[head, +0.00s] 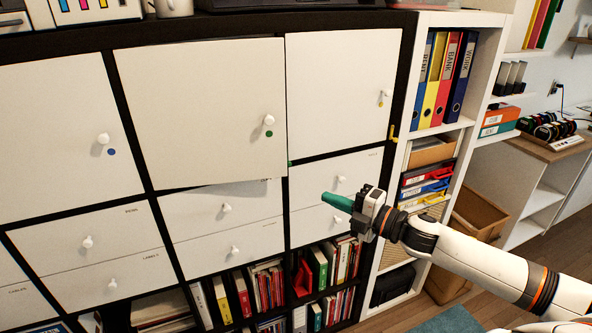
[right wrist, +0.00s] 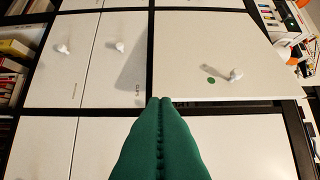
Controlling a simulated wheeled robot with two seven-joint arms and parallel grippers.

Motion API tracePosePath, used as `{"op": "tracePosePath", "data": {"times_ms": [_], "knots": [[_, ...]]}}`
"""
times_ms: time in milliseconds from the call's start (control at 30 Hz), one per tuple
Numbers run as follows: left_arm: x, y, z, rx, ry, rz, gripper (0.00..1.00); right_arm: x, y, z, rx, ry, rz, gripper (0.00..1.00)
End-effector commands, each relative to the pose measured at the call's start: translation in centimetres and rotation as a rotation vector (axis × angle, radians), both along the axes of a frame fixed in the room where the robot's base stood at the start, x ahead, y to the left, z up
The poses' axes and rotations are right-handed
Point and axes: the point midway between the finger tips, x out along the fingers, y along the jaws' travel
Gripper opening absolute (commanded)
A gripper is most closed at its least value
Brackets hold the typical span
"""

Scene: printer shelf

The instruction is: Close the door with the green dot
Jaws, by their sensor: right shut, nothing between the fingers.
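The white door with the green dot (head: 200,105) is the middle upper door in the head view. It stands slightly ajar: its knob-side edge juts out and covers the dark frame post beside it. Its white knob (head: 270,120) and green dot (head: 269,134) are near its right edge. In the right wrist view the door (right wrist: 200,40) shows with a dark gap along one edge. My right gripper (head: 324,197), with green fingers, is shut and empty, below and right of the door, in front of the drawers. In the wrist view its fingertips (right wrist: 165,100) appear near the door's corner. My left gripper is not in view.
A door with a blue dot (head: 50,120) is at left and one with a yellow dot (head: 340,85) at right; both look closed. Drawers with white knobs (head: 226,208) lie below. A white shelf with binders (head: 440,80) stands at the right. Books fill the bottom compartments.

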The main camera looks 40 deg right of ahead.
Motion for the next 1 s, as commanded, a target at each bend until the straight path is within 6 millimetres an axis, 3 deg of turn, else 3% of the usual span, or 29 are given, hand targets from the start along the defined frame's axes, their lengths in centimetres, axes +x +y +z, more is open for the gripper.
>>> {"op": "tracePosePath", "data": {"times_ms": [167,300,467,800,1000], "knots": [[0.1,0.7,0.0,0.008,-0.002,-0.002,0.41,-0.3,0.8,0.1,-0.001,-0.001,0.020,0.00],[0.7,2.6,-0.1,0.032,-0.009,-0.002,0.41,0.9,1.2,0.2,-0.001,-0.003,0.019,0.00],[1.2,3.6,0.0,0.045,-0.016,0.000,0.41,2.8,1.8,0.3,-0.001,-0.004,0.017,0.00],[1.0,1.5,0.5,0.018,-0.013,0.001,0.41,6.5,3.1,0.5,-0.001,-0.004,0.017,0.00],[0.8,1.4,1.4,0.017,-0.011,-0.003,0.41,8.7,3.9,0.5,0.000,-0.003,0.016,0.00]]}}
